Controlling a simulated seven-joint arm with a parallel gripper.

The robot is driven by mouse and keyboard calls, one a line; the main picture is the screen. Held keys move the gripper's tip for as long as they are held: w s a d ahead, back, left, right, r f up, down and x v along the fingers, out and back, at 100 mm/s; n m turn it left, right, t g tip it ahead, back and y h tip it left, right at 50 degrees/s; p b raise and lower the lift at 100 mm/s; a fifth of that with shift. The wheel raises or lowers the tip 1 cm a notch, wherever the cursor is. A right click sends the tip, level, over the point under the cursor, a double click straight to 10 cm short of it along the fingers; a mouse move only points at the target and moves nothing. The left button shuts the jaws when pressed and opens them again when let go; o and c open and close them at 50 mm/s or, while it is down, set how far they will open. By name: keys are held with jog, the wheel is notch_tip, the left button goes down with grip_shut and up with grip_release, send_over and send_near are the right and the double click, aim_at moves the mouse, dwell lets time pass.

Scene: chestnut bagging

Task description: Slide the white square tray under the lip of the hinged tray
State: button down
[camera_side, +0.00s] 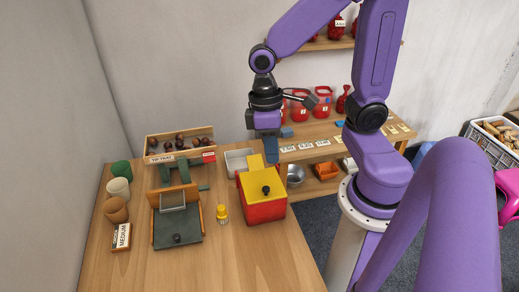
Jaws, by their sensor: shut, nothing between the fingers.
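My gripper (271,155) is shut and empty, pointing down with its blue fingers at the back of the red and yellow box. A pale, whitish square tray (238,153) sits on the table behind that box, to the left of my fingers; its near right part is hidden by the box.
The red and yellow box (265,211) with a black knob stands close below my gripper. A wooden crate of chestnuts (180,147) and several cups (118,188) are at the back left. The front of the table is clear.

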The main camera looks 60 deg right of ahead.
jog(key=w+d+f+m+y, duration=0.3)
jog(key=w+d+f+m, duration=0.1)
jog(key=w+d+m, duration=0.35)
jog(key=w+d+f+m+y, duration=0.2)
jog(key=w+d+f+m, duration=0.3)
jog(key=w+d+m, duration=0.3)
jog(key=s+d+f+m+t, duration=0.1)
jog(key=d+f+m+t, duration=0.1)
jog(key=d+f+m, duration=0.4)
jog(key=s+d+f+m+t+y, duration=0.1)
jog(key=d+m+t, duration=0.25)
jog(key=d, duration=0.55)
jog(key=s+d+f+m+t, duration=0.1)
jog(key=d+f+m+t, duration=0.1)
jog(key=d+f+m, duration=0.4)
jog(key=shift+n, duration=0.3)
jog(key=w+a+f, duration=0.2)
jog(key=a, duration=0.1)
jog(key=w+a+f, duration=0.3)
jog(key=shift+w+a+f, duration=0.1)
jog(key=shift+w+a, duration=0.15)
jog(key=shift+w, duration=0.1)
jog(key=shift+w+a+g, duration=0.25)
jog(key=shift+w+a, duration=0.25)
jog(key=shift+a, duration=0.15)
